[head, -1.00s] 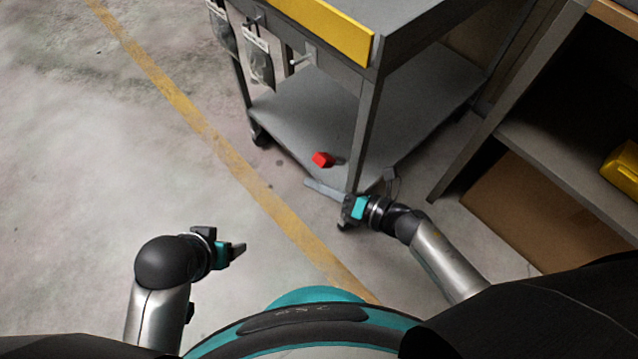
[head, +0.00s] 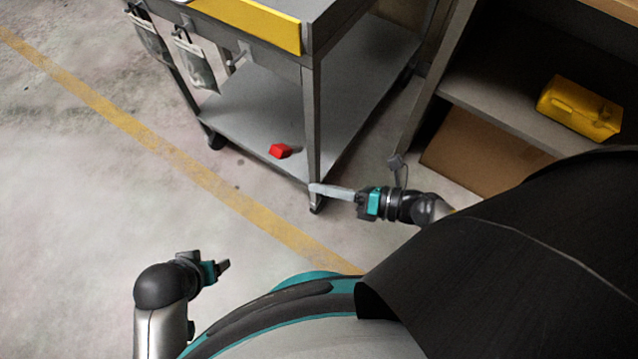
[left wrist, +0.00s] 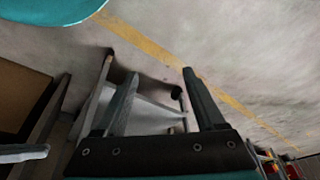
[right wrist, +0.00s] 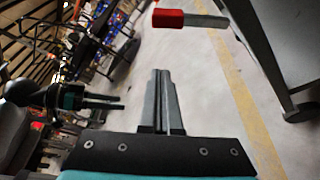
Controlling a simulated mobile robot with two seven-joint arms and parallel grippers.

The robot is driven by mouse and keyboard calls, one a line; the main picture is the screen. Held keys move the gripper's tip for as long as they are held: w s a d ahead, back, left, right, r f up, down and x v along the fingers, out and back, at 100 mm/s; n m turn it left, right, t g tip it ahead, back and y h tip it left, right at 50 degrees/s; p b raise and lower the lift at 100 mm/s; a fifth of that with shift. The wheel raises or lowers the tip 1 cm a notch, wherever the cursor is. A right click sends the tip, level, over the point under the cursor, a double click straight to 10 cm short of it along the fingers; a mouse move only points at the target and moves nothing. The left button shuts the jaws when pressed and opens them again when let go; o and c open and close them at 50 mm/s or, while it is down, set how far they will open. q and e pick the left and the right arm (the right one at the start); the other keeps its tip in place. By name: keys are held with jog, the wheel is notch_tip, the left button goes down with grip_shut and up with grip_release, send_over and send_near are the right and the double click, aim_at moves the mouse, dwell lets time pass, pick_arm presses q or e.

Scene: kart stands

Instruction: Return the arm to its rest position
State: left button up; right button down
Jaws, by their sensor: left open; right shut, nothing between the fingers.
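My right gripper (head: 314,188) points left in the head view, its tip over the foot of the cart's near leg; I cannot tell whether it touches. In the right wrist view its fingers (right wrist: 161,85) are pressed together with nothing between them. My left gripper (head: 226,264) is low at the left in the head view, above bare floor. In the left wrist view its fingers (left wrist: 158,85) stand apart and empty. Both forearms are partly hidden.
A grey cart (head: 245,105) with a yellow strip (head: 247,18) stands ahead. A red block (head: 280,151) shows at its lower shelf; the right wrist view shows the block (right wrist: 168,18) with a grey bar. A shelf unit at right holds a yellow case (head: 580,108). Floor at left is clear.

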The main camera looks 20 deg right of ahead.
dwell(0.4)
jog(key=s+d+f+m+h+p, duration=0.2)
jog(key=d+f+m+h+p, duration=0.6)
jog(key=m, duration=1.1)
pick_arm(q)
jog(key=s+a+f+p, duration=0.1)
jog(key=s+a+f, duration=0.3)
jog(key=s+f, duration=0.2)
jog(key=s+a+f+g+y+p, duration=0.1)
jog(key=s+a+f, duration=0.3)
jog(key=s+f, duration=0.2)
jog(key=shift+s+f, duration=0.4)
jog(key=shift+s, duration=0.25)
pick_arm(e)
jog(key=s+d+f+m+g+h, duration=0.2)
jog(key=s+f+m+g, duration=0.1)
jog(key=s+m, duration=0.4)
jog(key=s+d+f+m+g+h, duration=0.1)
jog(key=s+f+m+g+h, duration=0.1)
jog(key=s+f+m+g, duration=0.2)
jog(key=s+f+m, duration=0.1)
jog(key=s+m, duration=0.2)
jog(key=s, duration=0.3)
jog(key=shift+s+d+h, duration=0.35)
jog(key=shift+d+h, duration=0.05)
